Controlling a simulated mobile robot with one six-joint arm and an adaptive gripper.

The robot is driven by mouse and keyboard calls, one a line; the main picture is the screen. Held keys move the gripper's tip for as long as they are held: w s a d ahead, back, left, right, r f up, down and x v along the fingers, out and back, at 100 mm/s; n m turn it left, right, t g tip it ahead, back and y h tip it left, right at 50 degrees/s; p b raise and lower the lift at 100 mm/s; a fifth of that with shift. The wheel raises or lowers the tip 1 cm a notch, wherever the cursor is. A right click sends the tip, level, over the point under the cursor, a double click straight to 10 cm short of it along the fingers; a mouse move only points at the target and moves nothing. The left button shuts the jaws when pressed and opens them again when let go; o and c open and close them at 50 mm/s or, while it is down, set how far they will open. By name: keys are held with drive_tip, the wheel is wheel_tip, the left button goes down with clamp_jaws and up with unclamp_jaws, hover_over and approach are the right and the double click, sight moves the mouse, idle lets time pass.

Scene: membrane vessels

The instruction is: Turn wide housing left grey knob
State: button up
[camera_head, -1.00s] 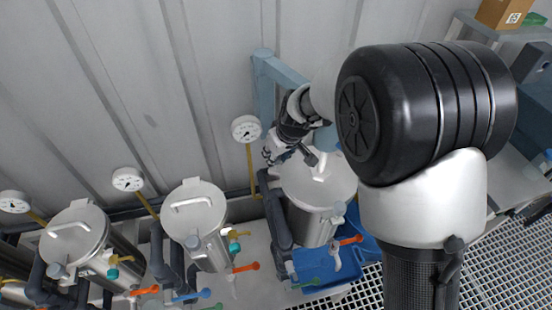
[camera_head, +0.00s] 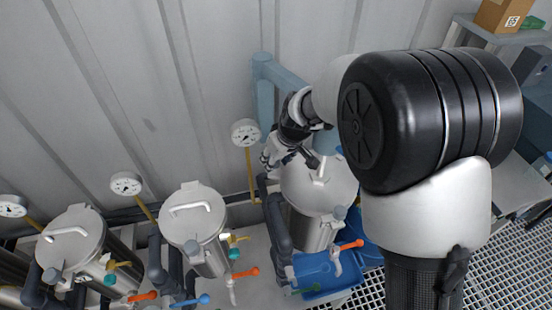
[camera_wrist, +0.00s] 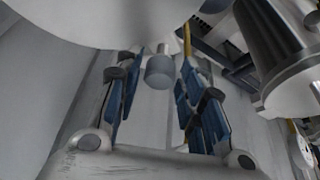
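The wide housing (camera_head: 322,190) is a steel vessel with a flat lid and a bar handle, right of the middle in the head view. Its rounded side fills the top left of the wrist view (camera_wrist: 90,18). A grey cylindrical knob (camera_wrist: 160,74) shows in the wrist view, between the blue-padded fingers of my gripper (camera_wrist: 160,64). The fingers are spread, with gaps on both sides of it. In the head view my gripper (camera_head: 270,157) is at the housing's upper left edge, and that knob is hidden. Another grey knob (camera_head: 340,212) sits at the housing's front.
Narrower steel vessels (camera_head: 195,215) stand to the left, with pressure gauges (camera_head: 245,132) on yellow stems. A dark pipe (camera_head: 278,228) runs close to the housing's left. A blue-grey frame (camera_head: 264,90) stands behind my gripper.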

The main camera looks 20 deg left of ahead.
drive_tip(key=v, duration=0.7)
drive_tip(key=shift+r, duration=0.25)
drive_tip(key=shift+d, duration=0.1)
